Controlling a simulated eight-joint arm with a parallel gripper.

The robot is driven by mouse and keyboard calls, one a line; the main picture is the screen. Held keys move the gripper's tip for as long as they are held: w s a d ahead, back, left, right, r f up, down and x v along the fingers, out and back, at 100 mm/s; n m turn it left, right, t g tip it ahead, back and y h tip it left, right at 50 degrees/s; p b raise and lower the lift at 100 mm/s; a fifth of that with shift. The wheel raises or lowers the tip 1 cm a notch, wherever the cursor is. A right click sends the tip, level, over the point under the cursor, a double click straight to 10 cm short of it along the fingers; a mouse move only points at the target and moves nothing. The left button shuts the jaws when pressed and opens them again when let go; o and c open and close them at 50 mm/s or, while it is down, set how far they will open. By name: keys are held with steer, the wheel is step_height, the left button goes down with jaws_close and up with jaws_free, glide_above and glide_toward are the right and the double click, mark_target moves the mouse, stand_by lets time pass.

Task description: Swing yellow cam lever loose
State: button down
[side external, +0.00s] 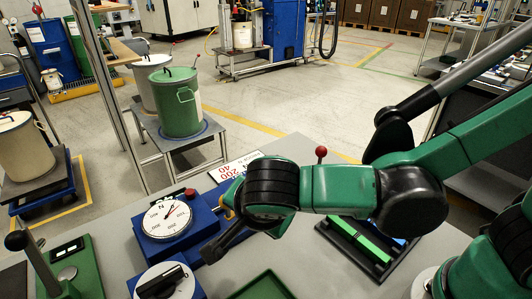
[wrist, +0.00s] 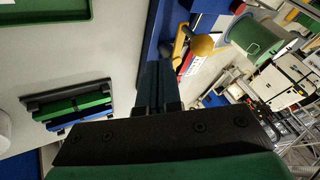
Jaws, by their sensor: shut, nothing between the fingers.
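The yellow cam lever (wrist: 180,42) shows in the wrist view just beyond and to the right of my fingertips, with a yellow-orange ball knob (wrist: 202,45) at its right. In the side view only a small yellow part (side external: 228,208) shows beside the blue gauge block, and my wrist hides the rest. My gripper (side external: 208,254) points down and left there, over the blue block's right side. In the wrist view my gripper (wrist: 158,68) is shut with nothing between its fingers. Whether the fingertips touch the lever cannot be told.
A dial gauge (side external: 167,218) on a blue base stands left of my gripper. A green tray (side external: 262,287) lies in front. A red knob (side external: 321,151) stands behind my arm. A green drum (side external: 180,102) is beyond the table.

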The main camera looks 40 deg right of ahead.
steer(key=v, duration=1)
steer(key=shift+a, duration=0.2)
steer(key=w+d+f+n+y, duration=0.1)
steer(key=w+d+f+n, duration=0.1)
steer(key=d+n, duration=0.5)
steer(key=w+d+f+n+t+y, duration=0.1)
steer(key=w+d+f+n, duration=0.1)
steer(key=d+n, duration=0.4)
steer(key=d, duration=0.5)
steer(key=shift+w+d+f+n+y, duration=0.2)
steer(key=shift+f+n+y, duration=0.1)
steer(key=shift+f+n, duration=0.1)
